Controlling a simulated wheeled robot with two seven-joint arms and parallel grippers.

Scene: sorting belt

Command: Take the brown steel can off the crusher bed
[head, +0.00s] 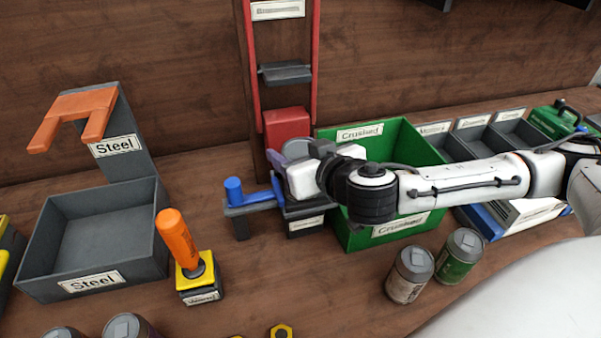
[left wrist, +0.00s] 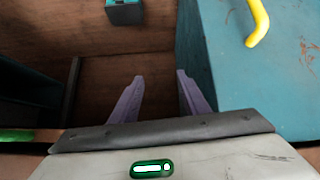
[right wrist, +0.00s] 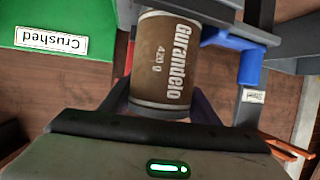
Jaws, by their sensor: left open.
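The brown steel can (right wrist: 165,65), lettered "Gurandelo 420 g", fills the middle of the right wrist view. My right gripper (right wrist: 161,95) is at the can, with a finger at each side; the can hides the fingertips, so I cannot tell whether they press on it. In the head view my right gripper (head: 303,177) reaches in from the right over the crusher bed (head: 304,213) and hides most of the can. The crusher (head: 288,124) has a red block and red rails. My left gripper (left wrist: 160,78) is open and empty, above a brown surface.
A green Crushed bin (head: 430,153) stands right behind my right arm. Two upright cans, one brownish (head: 407,280) and one green (head: 460,257), stand in front. A blue-handled lever (head: 235,191), an orange-handled joystick (head: 178,240) and a grey Steel bin (head: 95,240) are left.

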